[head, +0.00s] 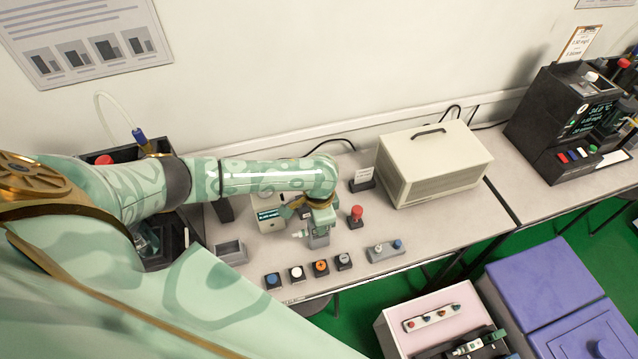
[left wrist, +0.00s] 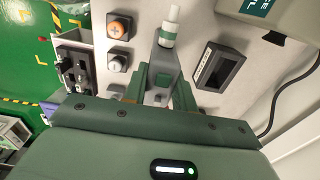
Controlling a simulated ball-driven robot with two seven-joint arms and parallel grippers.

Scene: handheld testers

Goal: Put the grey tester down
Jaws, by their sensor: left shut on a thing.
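The grey tester (head: 319,241) is a small grey block with a white nozzle pointing left in the head view. In the left wrist view, the tester (left wrist: 166,62) shows a green patch and its white nozzle pointing up. My left gripper (head: 319,222) reaches down over the table and is shut on the tester, with fingers on both sides of it. It also shows in the left wrist view (left wrist: 160,85). I cannot tell whether the tester's underside touches the tabletop. My right gripper is not in view.
In front stand several small button blocks, one with an orange top (head: 320,267). A red knob (head: 356,214) stands to the right, a small grey tray (head: 231,252) to the left. A device with a screen (head: 269,218) is behind. A beige box (head: 435,168) stands at the right.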

